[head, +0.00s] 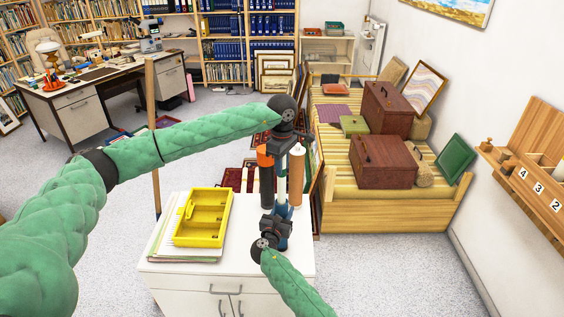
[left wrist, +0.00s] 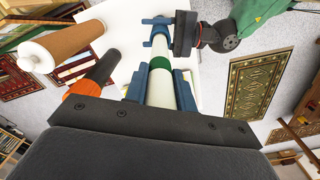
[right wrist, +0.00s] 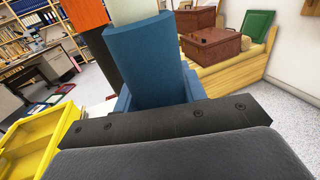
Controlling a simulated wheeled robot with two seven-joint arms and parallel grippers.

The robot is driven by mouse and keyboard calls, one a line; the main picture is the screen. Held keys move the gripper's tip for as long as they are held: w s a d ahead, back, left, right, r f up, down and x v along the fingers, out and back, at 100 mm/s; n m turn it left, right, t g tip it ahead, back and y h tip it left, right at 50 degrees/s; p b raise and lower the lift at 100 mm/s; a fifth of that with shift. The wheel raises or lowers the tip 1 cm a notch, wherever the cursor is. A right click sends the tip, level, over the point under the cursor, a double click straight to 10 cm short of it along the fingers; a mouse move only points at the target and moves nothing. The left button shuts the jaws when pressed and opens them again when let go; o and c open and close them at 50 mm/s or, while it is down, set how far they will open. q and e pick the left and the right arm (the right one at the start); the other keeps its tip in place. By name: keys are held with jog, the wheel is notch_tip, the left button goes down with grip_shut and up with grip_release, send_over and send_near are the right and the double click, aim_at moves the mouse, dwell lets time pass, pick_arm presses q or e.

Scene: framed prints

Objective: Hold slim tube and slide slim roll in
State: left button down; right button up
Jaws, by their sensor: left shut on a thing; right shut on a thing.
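My left gripper (head: 284,138) is high over the white cabinet, shut on a slim white roll with a green band (left wrist: 158,64). The roll points down, roughly upright. Below it my right gripper (head: 276,224) is shut on a slim blue tube (right wrist: 150,62), also upright. The roll's lower part lines up with the tube's top, and a pale end (right wrist: 128,10) shows right above the blue rim in the right wrist view. I cannot tell how deep the roll sits inside. The grippers hide parts of both.
A dark tube with an orange end (head: 265,172) and a brown roll with a white end (head: 297,172) stand close on either side. A yellow tray (head: 203,240) lies on papers on the cabinet (head: 158,266). A slatted bench with brown cases (head: 388,108) is behind right.

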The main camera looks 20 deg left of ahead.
aim_at(282, 178)
pick_arm(q)
jog(key=shift+f, duration=2.75)
jog(key=shift+f, duration=0.15)
jog(key=c, duration=1.1)
grip_release()
notch_tip(282, 178, up, 12)
pick_arm(e)
jog(key=o, duration=1.2)
